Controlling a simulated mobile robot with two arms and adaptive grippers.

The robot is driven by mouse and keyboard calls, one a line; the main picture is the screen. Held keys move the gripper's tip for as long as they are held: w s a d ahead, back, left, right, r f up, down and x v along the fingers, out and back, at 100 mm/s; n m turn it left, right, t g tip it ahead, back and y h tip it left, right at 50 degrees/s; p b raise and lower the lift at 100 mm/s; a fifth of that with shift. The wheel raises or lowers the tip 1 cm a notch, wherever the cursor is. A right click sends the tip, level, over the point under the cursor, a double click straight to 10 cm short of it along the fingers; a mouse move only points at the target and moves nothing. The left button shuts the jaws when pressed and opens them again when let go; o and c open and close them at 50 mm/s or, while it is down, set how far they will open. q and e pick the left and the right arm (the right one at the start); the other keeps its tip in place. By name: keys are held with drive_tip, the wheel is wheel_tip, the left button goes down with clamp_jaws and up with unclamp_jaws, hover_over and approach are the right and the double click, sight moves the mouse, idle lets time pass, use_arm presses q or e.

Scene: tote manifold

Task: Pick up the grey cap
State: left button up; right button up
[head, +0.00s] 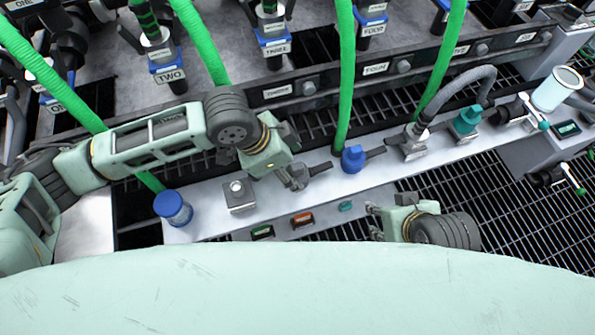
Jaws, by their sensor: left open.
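The grey cap (301,172) appears to be the small grey fitting on the pale manifold ledge, left of a blue cap (353,158); a dark lever (320,168) sticks out to its right. My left gripper (289,178) comes in from the left, and its fingers are right at the grey cap and partly cover it. It is open; whether a finger touches the cap I cannot tell. My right gripper (372,221) is low in the middle, pointing left, with its fingers apart and nothing seen between them.
Green hoses (344,75) hang down across the view. On the ledge stand a blue-lidded jar (173,208), a square metal block (239,195), a grey hose fitting (414,143) and a teal cap (466,121). A white cylinder (557,90) is at right. Black grating (500,205) lies below.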

sight(297, 172)
use_arm(q)
drive_tip(key=b+x, duration=0.2)
drive_tip(key=x, duration=0.2)
drive_tip(key=shift+w+d+f, duration=0.15)
drive_tip(key=shift+w+f, duration=0.05)
drive_tip(key=shift+f, duration=0.15)
use_arm(e)
drive_tip(key=w+a+r+t, duration=0.1)
drive_tip(key=w+r+t, duration=0.2)
drive_tip(key=w, duration=0.2)
drive_tip(key=w+a+r+t+y, duration=0.1)
drive_tip(key=w+a+r+t, duration=0.1)
drive_tip(key=w, duration=0.3)
drive_tip(key=shift+w+a+r+t+y, duration=0.2)
drive_tip(key=shift+a+r+t+y, duration=0.1)
drive_tip(key=shift+r+t, duration=0.3)
use_arm(q)
drive_tip(key=shift+c, duration=0.5)
drive_tip(key=c, duration=1.2)
drive_tip(key=shift+c, duration=0.2)
use_arm(e)
drive_tip(key=shift+s, duration=0.1)
